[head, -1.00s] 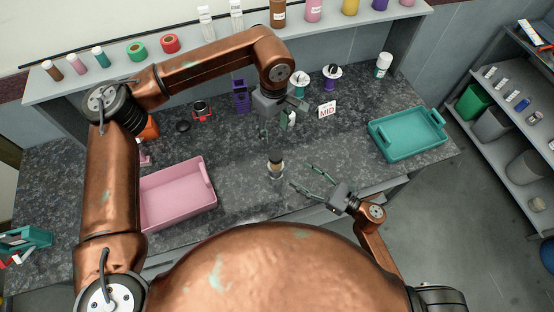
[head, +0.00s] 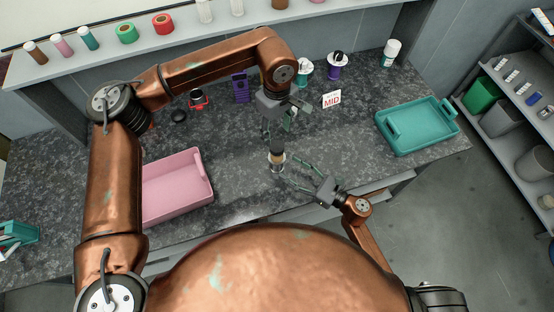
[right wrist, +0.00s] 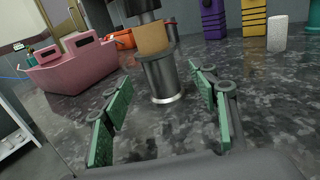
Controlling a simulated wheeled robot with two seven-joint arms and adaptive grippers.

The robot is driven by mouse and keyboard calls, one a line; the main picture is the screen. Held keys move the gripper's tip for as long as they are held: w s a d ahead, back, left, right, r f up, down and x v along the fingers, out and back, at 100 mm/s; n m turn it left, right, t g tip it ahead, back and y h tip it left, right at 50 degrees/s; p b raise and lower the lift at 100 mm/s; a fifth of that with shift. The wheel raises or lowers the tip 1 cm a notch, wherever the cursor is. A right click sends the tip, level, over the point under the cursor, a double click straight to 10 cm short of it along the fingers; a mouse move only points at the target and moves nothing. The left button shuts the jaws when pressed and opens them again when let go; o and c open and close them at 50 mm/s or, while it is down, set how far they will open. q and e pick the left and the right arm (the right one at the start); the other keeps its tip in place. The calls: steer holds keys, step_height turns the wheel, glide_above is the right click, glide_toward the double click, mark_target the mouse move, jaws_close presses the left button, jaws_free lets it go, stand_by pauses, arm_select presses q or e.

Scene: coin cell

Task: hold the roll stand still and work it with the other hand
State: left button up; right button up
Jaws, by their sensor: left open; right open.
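The roll stand (head: 277,156) stands upright near the counter's front edge, with a tan band below a dark top. In the right wrist view the roll stand (right wrist: 160,72) shows a grey metal post on a bright base ring, ahead of the fingers. My left gripper (head: 277,131) is open just behind and above the stand, pointing down, and I see no contact. My right gripper (head: 290,171) is open at the stand's right. In the right wrist view its green-padded fingers (right wrist: 165,110) are spread with nothing between them, short of the post.
A pink tray (head: 147,204) lies left of the stand and a teal tray (head: 436,143) lies at the right. A MID sign (head: 331,100), purple holder (head: 240,88) and several small items stand behind. The counter between the stand and teal tray is clear.

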steer(key=x, duration=0.6)
steer(key=shift+w+a, duration=0.15)
steer(key=shift+a, duration=0.15)
steer(key=shift+c, duration=0.3)
jaws_close()
